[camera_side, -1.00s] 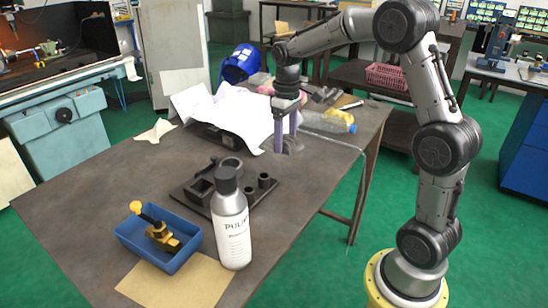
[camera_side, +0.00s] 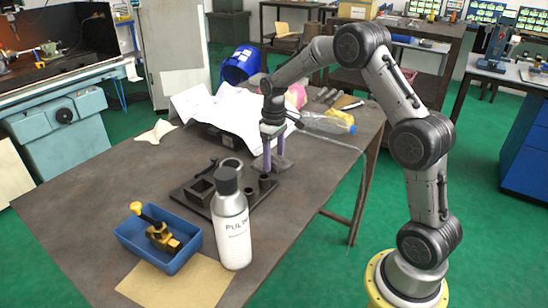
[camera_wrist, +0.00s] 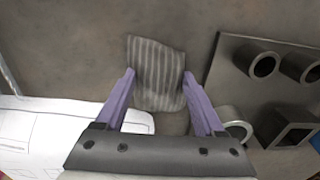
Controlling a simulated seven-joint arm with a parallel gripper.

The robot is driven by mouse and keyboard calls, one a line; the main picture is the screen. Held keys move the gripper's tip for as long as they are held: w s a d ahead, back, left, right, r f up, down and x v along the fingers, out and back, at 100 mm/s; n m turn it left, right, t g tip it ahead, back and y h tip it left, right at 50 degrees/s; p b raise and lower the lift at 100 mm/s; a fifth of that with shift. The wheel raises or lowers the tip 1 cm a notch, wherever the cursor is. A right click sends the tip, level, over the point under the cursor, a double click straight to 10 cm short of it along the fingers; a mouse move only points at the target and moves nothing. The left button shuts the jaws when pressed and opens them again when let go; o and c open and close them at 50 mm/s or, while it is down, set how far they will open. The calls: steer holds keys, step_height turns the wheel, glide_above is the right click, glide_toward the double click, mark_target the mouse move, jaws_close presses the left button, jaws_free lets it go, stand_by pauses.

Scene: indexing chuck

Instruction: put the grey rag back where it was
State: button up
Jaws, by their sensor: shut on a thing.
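The grey striped rag (camera_wrist: 157,68) is between the two purple fingers of my gripper (camera_wrist: 159,76) in the wrist view, and the fingers are shut on it. In the side view my gripper (camera_side: 267,165) points down over the table, just behind the right part of the dark fixture plate. The rag (camera_side: 283,163) shows there as a small grey patch at the fingertips. I cannot tell whether the rag touches the table.
The dark fixture plate (camera_wrist: 224,76) with several sockets lies close on the right in the wrist view. White papers (camera_side: 225,112) lie behind my gripper. A bottle (camera_side: 232,230) and a blue tray (camera_side: 133,245) stand in front.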

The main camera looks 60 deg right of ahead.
mark_target(274, 158)
steer(key=shift+f, duration=0.1)
steer(key=o, duration=1.2)
step_height(274, 158, up, 11)
steer(key=s+a+r+t, duration=0.1)
steer(key=s+a+r, duration=0.4)
steer(key=r, duration=0.1)
steer(key=s+a+t, duration=0.1)
steer(key=s+a, duration=0.2)
steer(key=s, duration=0.4)
steer(key=s+a+t, duration=0.2)
steer(key=s+a, duration=0.2)
steer(key=s, duration=0.4)
steer(key=s+a+f+t, duration=0.1)
steer(key=s+a, duration=0.2)
steer(key=s, duration=0.4)
steer(key=shift+s+a+f+t, duration=0.1)
steer(key=shift+s+a+t, duration=0.2)
steer(key=shift+s, duration=0.05)
